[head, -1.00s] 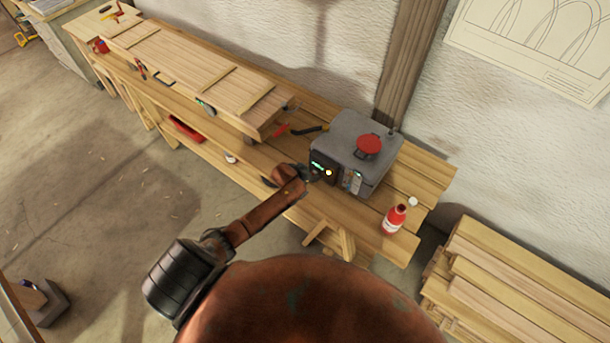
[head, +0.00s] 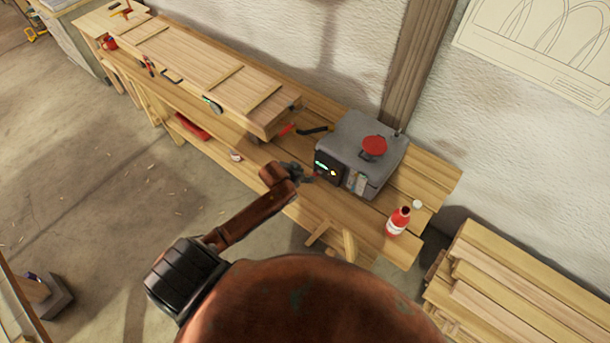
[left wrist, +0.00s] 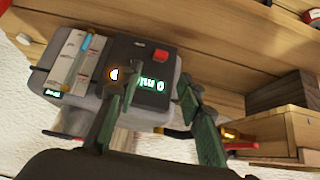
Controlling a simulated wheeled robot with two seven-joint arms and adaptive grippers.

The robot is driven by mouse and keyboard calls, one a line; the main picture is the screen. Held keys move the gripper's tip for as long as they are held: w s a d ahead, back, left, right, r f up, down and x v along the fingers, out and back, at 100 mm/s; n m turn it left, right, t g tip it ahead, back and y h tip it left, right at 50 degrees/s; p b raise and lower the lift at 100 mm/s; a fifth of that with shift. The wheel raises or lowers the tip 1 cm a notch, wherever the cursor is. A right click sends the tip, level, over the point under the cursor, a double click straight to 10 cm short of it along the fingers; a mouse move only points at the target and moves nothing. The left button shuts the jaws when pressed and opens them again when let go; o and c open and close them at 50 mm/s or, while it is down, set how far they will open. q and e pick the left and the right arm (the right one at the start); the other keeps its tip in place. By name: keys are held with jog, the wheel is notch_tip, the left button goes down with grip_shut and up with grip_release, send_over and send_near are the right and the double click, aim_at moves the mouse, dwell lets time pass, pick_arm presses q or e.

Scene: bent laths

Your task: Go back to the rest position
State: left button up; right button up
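My left gripper (head: 298,173) is in front of the control panel of a grey box-shaped machine (head: 364,140) with a red cap on top. In the left wrist view, the two green-grey fingers of the left gripper (left wrist: 165,105) stand apart with nothing between them. Behind them is the machine's dark panel (left wrist: 150,62), with a red button, a lit green display and a glowing light. The fingertips look clear of the panel. My right gripper is not in view.
The machine stands on a wooden workbench (head: 400,238) near a red bottle (head: 398,221). A long wooden box (head: 190,65) and a few tools lie farther left. Stacked planks (head: 510,280) are at the lower right. The floor (head: 90,170) left of the bench is open.

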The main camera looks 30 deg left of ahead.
pick_arm(q)
jog(key=s+a+f+g+b, duration=0.1)
jog(key=s+f+b, duration=0.35)
jog(key=f, duration=0.75)
jog(key=s+a+f+g+y+b, duration=0.1)
jog(key=s+a+f, duration=0.1)
jog(key=s+f, duration=0.85)
jog(key=s+a+f+g+b, duration=0.1)
jog(key=s+f+b, duration=0.25)
jog(key=f, duration=1.15)
jog(key=s+d+f+g+b, duration=0.1)
jog(key=s+d+f+b, duration=0.1)
jog(key=s+f, duration=0.5)
jog(key=s+d+f+g+b, duration=0.1)
jog(key=s+d+f+b, duration=0.1)
jog(key=s+f, duration=0.6)
jog(key=s+d+f+g+b, duration=0.1)
jog(key=s+d+f, duration=0.3)
jog(key=s, duration=1.4)
notch_tip(320, 180, down, 4)
jog(key=shift+s+d+r+g+b, duration=0.25)
jog(key=shift+g+b, duration=0.15)
jog(key=shift+b, duration=0.5)
